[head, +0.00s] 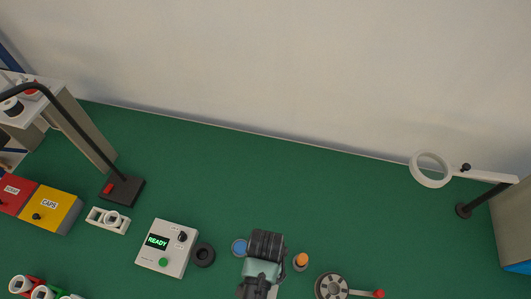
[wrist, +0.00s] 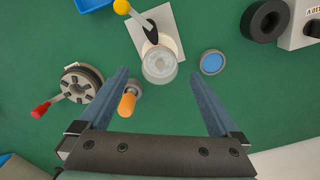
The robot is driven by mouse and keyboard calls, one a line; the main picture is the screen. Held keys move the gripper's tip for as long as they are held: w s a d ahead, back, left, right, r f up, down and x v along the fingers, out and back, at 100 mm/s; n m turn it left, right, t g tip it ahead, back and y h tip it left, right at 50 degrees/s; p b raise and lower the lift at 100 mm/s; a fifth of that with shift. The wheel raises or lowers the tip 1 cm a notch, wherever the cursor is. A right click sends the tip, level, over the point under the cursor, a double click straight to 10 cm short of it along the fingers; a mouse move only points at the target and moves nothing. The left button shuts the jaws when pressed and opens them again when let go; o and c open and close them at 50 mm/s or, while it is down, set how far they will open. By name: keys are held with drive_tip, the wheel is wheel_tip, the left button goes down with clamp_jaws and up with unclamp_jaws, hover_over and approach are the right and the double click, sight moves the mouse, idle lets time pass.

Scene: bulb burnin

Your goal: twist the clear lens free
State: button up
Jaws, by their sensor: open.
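The clear lens (wrist: 159,62) is a round, see-through cap in the wrist view. The height gap between fingers and lens is hard to tell. In the head view my arm and gripper (head: 265,242) cover the place of the lens.
An orange-topped piece (wrist: 128,103) stands close to the left finger. A round slotted fixture with a red handle (wrist: 80,85) is farther left. A blue disc (wrist: 212,62) and a black ring (wrist: 265,20) lie right. The READY box (head: 167,248) stands beside the ring.

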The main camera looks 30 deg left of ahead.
wheel_tip(320, 180, up, 10)
drive_tip(key=b, duration=0.1)
idle(0.7)
drive_tip(key=w+r+t+y+b, duration=0.25)
drive_tip(key=w+r+t, duration=0.65)
drive_tip(key=w+r, duration=0.85)
drive_tip(key=w+d+r+n+t+b, duration=0.15)
drive_tip(key=w+r+t, duration=0.4)
drive_tip(key=r, duration=0.55)
drive_tip(key=s+d+r+t+h+b, duration=0.1)
drive_tip(key=d+r+t, duration=0.15)
drive_tip(key=r, duration=0.65)
drive_tip(key=s+d+r+t+b, duration=0.15)
drive_tip(key=r+t, duration=0.25)
drive_tip(key=r, duration=0.5)
drive_tip(key=s+d+r+t, duration=0.2)
drive_tip(key=s+r+t, duration=0.1)
drive_tip(key=s+r, duration=0.2)
drive_tip(key=s+d+r+t+h, duration=0.1)
drive_tip(key=s+d+r+t, duration=0.1)
drive_tip(key=s+r, duration=0.3)
wheel_tip(320, 180, up, 4)
drive_tip(key=shift+t+b, duration=0.3)
drive_tip(key=shift+t, duration=0.4)
drive_tip(key=shift+w+h, duration=0.1)
drive_tip(key=shift+h, duration=0.15)
